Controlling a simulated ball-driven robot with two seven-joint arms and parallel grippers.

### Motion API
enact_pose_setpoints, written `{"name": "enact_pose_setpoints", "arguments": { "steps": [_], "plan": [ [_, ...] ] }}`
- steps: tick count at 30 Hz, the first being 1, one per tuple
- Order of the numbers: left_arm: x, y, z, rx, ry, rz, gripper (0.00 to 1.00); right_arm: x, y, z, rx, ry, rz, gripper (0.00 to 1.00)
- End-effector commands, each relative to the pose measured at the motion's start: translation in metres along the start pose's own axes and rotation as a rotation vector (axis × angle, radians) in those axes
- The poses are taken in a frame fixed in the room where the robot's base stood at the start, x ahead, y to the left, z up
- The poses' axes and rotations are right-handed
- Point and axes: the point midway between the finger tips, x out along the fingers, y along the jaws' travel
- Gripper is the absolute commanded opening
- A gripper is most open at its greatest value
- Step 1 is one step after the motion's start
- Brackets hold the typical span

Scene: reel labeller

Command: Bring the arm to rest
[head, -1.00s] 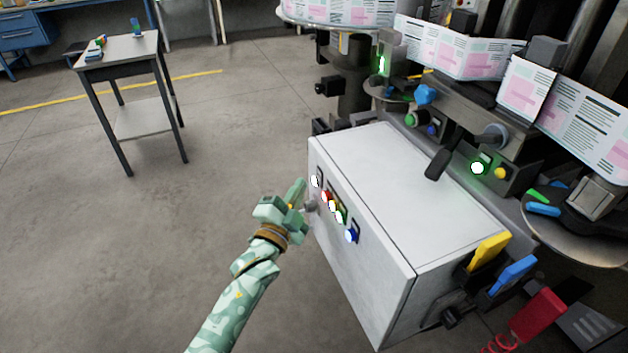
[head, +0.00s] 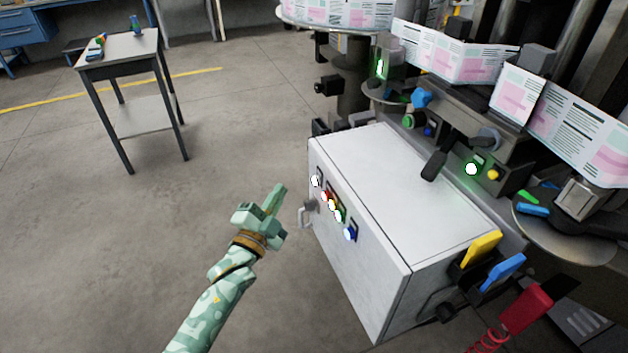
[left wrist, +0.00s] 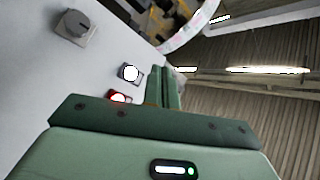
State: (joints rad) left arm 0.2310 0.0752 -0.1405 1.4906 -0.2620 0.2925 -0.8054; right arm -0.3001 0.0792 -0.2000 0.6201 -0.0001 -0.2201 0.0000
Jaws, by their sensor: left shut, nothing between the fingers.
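My left gripper (head: 274,198) is shut and empty in the head view. It hangs in the air to the left of the white control box (head: 390,190), apart from it, with its fingers pointing up and to the right. In the left wrist view its closed fingers (left wrist: 165,88) point away past the box's front face (left wrist: 40,75), where a dark rotary knob (left wrist: 76,24), a white lit button (left wrist: 130,73) and a red lit button (left wrist: 119,98) show. My right gripper is not in view.
The labeller with its printed label web (head: 455,50) stands behind the box. A grey metal handle (head: 305,213) juts from the box's left face beside several lit buttons. A small table (head: 120,47) stands at the back left. The floor (head: 120,250) on the left is clear.

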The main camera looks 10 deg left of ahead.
Motion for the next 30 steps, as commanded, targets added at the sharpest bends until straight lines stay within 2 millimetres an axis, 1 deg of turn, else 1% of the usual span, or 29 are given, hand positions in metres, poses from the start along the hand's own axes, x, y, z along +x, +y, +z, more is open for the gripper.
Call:
{"name": "enact_pose_setpoints", "arguments": {
  "steps": [16,20,23,24,25,26,27,29,30],
  "plan": [
    [0.000,0.000,0.000,0.000,0.000,0.000,0.00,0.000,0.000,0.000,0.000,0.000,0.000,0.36],
    [0.000,0.004,0.004,-0.074,-0.020,0.018,0.00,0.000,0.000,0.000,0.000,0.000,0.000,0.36],
    [-0.013,0.045,0.036,-0.223,-0.139,0.120,0.00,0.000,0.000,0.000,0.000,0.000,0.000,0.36],
    [-0.025,0.067,0.052,-0.282,-0.203,0.172,0.00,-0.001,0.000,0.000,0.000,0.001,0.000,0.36],
    [-0.037,0.086,0.064,-0.325,-0.256,0.212,0.00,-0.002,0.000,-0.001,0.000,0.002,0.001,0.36],
    [-0.053,0.104,0.076,-0.364,-0.311,0.253,0.00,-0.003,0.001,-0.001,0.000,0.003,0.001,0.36],
    [-0.076,0.129,0.092,-0.415,-0.389,0.306,0.00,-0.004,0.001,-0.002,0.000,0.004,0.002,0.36],
    [-0.116,0.163,0.111,-0.478,-0.504,0.380,0.00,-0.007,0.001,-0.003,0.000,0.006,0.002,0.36],
    [-0.145,0.184,0.122,-0.516,-0.580,0.426,0.00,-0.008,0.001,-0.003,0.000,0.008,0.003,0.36]
  ]
}}
